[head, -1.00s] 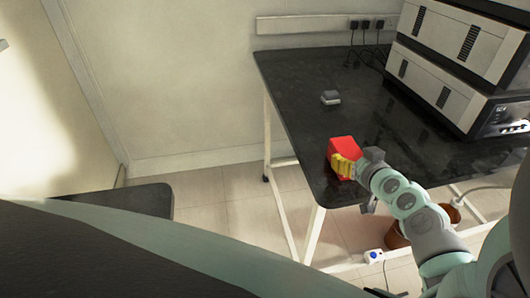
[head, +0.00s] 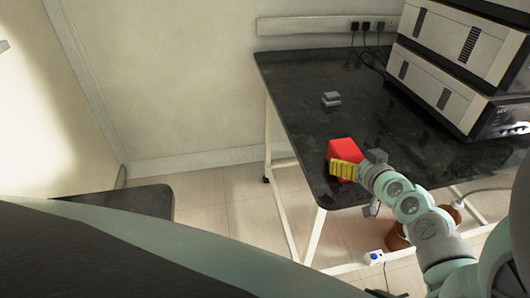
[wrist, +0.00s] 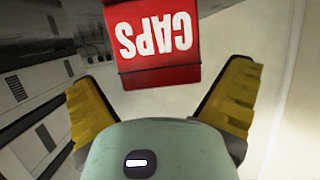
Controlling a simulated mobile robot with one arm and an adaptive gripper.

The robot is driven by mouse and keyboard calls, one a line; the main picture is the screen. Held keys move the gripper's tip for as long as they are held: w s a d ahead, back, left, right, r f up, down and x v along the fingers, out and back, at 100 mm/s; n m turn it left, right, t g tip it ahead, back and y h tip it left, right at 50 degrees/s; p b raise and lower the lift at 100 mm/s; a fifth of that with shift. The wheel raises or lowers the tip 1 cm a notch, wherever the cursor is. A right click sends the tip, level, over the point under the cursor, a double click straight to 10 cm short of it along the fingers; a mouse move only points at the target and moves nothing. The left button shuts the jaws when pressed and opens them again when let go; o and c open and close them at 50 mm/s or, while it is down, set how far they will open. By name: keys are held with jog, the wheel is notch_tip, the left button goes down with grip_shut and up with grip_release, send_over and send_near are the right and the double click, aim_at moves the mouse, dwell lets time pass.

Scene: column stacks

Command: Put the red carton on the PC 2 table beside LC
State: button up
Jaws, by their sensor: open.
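The red carton (head: 343,150) stands on the black table (head: 300,105) close to its near left edge. In the wrist view the carton (wrist: 155,45) shows the word CAPS upside down, at the top middle. My gripper (head: 358,167) is beside the carton on its near side, with one yellow finger in front of it. In the wrist view my gripper (wrist: 163,85) is spread wide, with a yellow finger on each side and visible gaps to the carton. The far finger is partly hidden in the head view.
Stacked grey-white instruments (head: 455,60) stand on the table's right side. A small grey object (head: 330,98) lies behind the carton, with bare tabletop around it. Plugs and cables (head: 365,28) are at the back wall. A brown bin (head: 397,238) stands under the table.

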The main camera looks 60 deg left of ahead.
jog(key=b+v, duration=0.1)
jog(key=v, duration=1)
jog(key=shift+d, duration=0.15)
